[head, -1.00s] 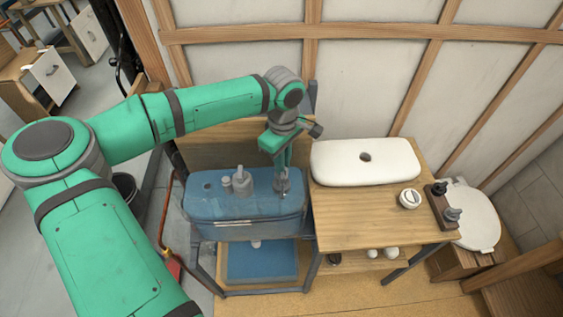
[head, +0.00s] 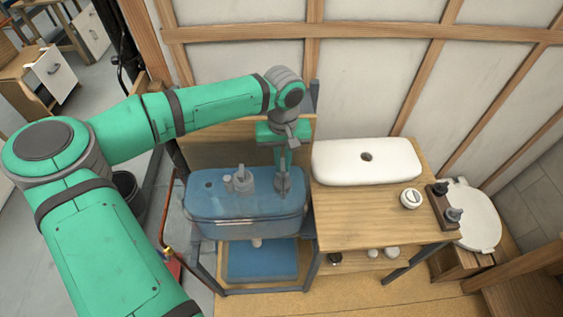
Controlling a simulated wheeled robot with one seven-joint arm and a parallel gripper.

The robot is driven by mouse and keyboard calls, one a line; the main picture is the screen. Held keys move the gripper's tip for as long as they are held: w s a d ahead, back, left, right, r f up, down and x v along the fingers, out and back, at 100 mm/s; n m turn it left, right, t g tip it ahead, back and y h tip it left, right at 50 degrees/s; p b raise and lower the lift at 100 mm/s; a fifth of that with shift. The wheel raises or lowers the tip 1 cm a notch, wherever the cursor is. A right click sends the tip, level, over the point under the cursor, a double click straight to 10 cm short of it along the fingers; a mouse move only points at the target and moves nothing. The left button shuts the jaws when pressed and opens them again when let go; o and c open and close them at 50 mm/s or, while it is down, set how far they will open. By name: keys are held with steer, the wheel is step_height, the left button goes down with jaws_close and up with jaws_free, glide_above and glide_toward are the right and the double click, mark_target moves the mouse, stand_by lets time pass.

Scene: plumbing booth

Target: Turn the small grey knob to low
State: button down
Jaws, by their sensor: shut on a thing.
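The blue see-through tank (head: 225,217) stands on a frame left of the wooden bench. My gripper (head: 283,186) points down into the right end of the tank's open top. It is shut on a small grey knob, which the fingers mostly hide. The knob's exact setting and any low marking cannot be made out. A grey upright fitting (head: 242,179) stands in the middle of the tank, left of my gripper.
The white tank lid (head: 335,163) lies on the wooden bench (head: 350,220), right of my gripper. A round white part (head: 411,198) and a dark block with knobs (head: 441,205) sit at the bench's right. A blue tray (head: 262,262) is below the tank.

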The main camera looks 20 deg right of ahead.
mark_target(282, 165)
steer(key=shift+s+a+f+m, duration=0.1)
steer(key=shift+s+f+m, duration=0.05)
steer(key=shift+f+m, duration=0.15)
stand_by(0.4)
steer(key=c, duration=1.8)
jaws_free()
steer(key=shift+w+r, duration=0.15)
steer(key=shift+w, duration=0.2)
steer(key=shift+a+r, duration=0.1)
steer(key=shift+r, duration=0.1)
step_height(282, 165, up, 10)
steer(key=shift+s+r, duration=0.1)
steer(key=shift+r, duration=0.1)
